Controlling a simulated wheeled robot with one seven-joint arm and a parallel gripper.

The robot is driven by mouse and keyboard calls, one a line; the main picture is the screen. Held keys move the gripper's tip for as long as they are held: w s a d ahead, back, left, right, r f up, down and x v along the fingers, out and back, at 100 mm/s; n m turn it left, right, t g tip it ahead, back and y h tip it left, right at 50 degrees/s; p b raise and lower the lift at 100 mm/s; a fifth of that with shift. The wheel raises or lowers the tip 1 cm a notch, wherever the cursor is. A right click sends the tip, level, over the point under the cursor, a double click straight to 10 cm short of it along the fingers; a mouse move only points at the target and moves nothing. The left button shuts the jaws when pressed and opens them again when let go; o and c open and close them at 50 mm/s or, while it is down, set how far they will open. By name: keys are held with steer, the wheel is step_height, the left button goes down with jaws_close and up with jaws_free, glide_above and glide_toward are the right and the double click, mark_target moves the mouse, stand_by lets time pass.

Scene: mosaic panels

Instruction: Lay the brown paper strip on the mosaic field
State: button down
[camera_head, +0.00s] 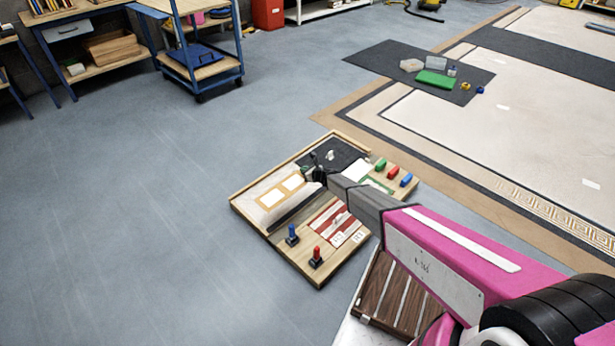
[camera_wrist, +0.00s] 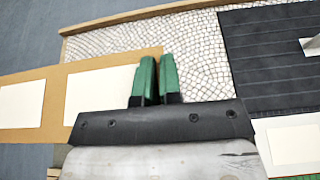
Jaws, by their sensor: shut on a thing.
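The brown paper strip (camera_head: 264,201) with two white panels shows at the left of the work board in the head view. In the wrist view the strip (camera_wrist: 53,98) runs in from the left edge to the green fingertips of my gripper (camera_wrist: 152,80). My gripper (camera_head: 318,174) is shut on the strip's right end. The pale mosaic field (camera_wrist: 195,40), with a small scale-like pattern, shows behind and right of the strip. The strip overlaps part of the field in view. I cannot tell whether it touches the field. My arm hides part of the board.
The wooden work board (camera_head: 330,272) lies on the grey floor. It holds a dark panel (camera_wrist: 270,60), a blue peg (camera_head: 292,236), a red peg (camera_head: 316,258) and several coloured blocks. A dark mat (camera_head: 395,60) with a green box (camera_head: 435,79) lies farther back. Floor at left is clear.

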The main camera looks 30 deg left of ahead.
mark_target(291, 177)
steer(key=s+a+f, duration=0.1)
steer(key=a, duration=0.1)
steer(key=s+a+f, duration=0.1)
steer(key=s+a, duration=0.1)
steer(key=s+a+f, duration=0.1)
steer(key=a, duration=0.1)
steer(key=shift+s+f, duration=0.1)
steer(key=shift+s, duration=0.2)
steer(key=shift+w+a+f, duration=0.1)
steer(key=shift+w+f, duration=0.05)
steer(key=shift+f, duration=0.1)
steer(key=w+f, duration=0.2)
steer(key=w, duration=0.1)
steer(key=w+d+f, duration=0.1)
steer(key=w+f, duration=0.1)
steer(key=w, duration=0.2)
steer(key=w+d+f, duration=0.1)
steer(key=w+f, duration=0.1)
steer(key=w, duration=0.1)
steer(key=shift+w+d+f, duration=0.15)
steer(key=shift+w+f, duration=0.2)
steer(key=shift+f, duration=2.1)
steer(key=c, duration=1.3)
jaws_free()
